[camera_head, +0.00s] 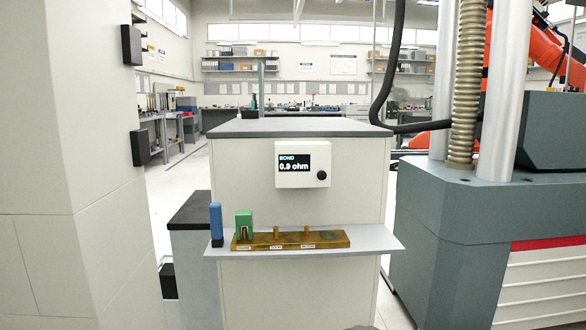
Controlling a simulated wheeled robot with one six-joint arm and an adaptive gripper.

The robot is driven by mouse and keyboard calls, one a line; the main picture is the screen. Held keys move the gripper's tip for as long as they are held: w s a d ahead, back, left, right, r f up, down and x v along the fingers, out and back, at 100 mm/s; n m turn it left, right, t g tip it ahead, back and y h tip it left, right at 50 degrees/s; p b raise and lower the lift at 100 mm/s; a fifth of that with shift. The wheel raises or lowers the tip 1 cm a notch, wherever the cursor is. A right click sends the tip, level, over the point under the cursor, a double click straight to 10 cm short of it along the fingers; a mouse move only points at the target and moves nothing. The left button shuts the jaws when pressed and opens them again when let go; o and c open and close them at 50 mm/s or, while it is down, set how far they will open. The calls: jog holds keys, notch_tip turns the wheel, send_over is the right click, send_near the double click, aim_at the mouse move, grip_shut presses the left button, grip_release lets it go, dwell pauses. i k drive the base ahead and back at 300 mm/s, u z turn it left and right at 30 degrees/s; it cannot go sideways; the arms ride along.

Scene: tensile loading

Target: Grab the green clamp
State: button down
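The green clamp (244,224) stands upright at the left end of a brown wooden block (290,240). The block lies on a light grey shelf (370,240) on the front of a pale cabinet. A blue item with a dark base (216,224) stands just left of the clamp, apart from the block. The block also carries two short brown pegs (276,234) and a dark round spot near its right end. My gripper is not in view.
A meter (303,164) on the cabinet (345,195) reads "BOND 0.9 ohm". A large grey machine (450,215) with metal columns stands at right, with a black cable (392,70) nearby. A pale wall (70,170) fills the left. Floor shows between wall and cabinet.

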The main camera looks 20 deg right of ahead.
aim_at(243, 217)
jog(key=u, duration=2.25)
jog(key=i, duration=1.45)
jog(key=z, duration=3.4)
